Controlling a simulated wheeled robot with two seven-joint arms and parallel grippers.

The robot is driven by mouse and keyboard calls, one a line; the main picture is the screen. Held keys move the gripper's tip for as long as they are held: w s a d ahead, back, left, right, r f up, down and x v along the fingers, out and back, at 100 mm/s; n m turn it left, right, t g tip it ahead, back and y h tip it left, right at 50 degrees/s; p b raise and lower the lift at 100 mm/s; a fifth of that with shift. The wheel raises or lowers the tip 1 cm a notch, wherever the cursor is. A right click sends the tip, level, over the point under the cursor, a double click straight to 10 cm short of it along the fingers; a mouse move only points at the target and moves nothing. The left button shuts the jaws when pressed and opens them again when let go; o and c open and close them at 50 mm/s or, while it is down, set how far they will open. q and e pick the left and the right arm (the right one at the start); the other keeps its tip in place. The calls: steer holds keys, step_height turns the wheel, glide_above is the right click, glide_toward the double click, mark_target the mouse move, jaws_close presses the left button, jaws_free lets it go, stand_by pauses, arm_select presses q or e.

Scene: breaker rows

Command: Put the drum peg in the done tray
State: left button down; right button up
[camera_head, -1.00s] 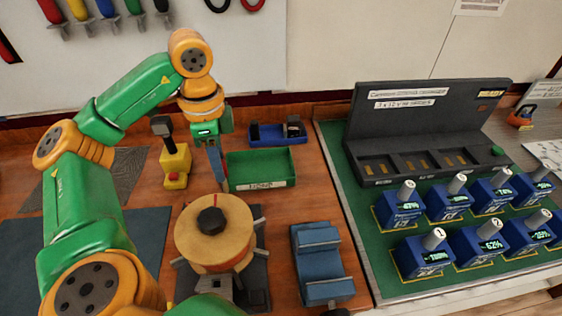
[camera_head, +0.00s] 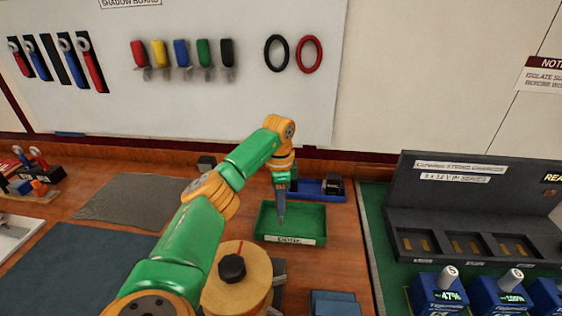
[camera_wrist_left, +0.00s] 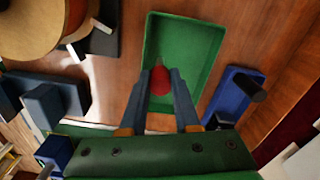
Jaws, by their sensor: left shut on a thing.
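The done tray (camera_head: 275,240) is a shallow green tray with a white label on its front wall, on the wooden bench. It also shows in the left wrist view (camera_wrist_left: 206,40). My left gripper (camera_head: 281,212) points down over the tray. In the left wrist view my left gripper (camera_wrist_left: 160,86) is shut on a red peg (camera_wrist_left: 160,80), taken to be the drum peg, with the tray's green floor beyond it. Whether the peg touches the floor cannot be told. The wooden drum (camera_head: 236,285) with a black knob stands nearer me. My right gripper is out of view.
A blue bin (camera_head: 308,189) with a dark item stands just behind the tray; it shows in the left wrist view (camera_wrist_left: 232,92). A blue block (camera_head: 335,303) lies in front. The breaker panel (camera_head: 470,215) stands to the right. Grey and dark mats lie left.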

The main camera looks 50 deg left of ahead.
arm_select(q)
step_height(320, 180, down, 3)
steer(key=shift+a+f+p, duration=0.1)
steer(key=shift+f+p, duration=0.1)
steer(key=shift+p, duration=0.65)
steer(key=shift+w+f, duration=0.15)
steer(key=shift+f, duration=0.2)
steer(key=c, duration=0.6)
jaws_free()
steer(key=shift+c, duration=0.2)
steer(key=shift+r, duration=0.15)
step_height(320, 180, up, 12)
steer(key=shift+r+b, duration=0.15)
steer(key=shift+b, duration=0.75)
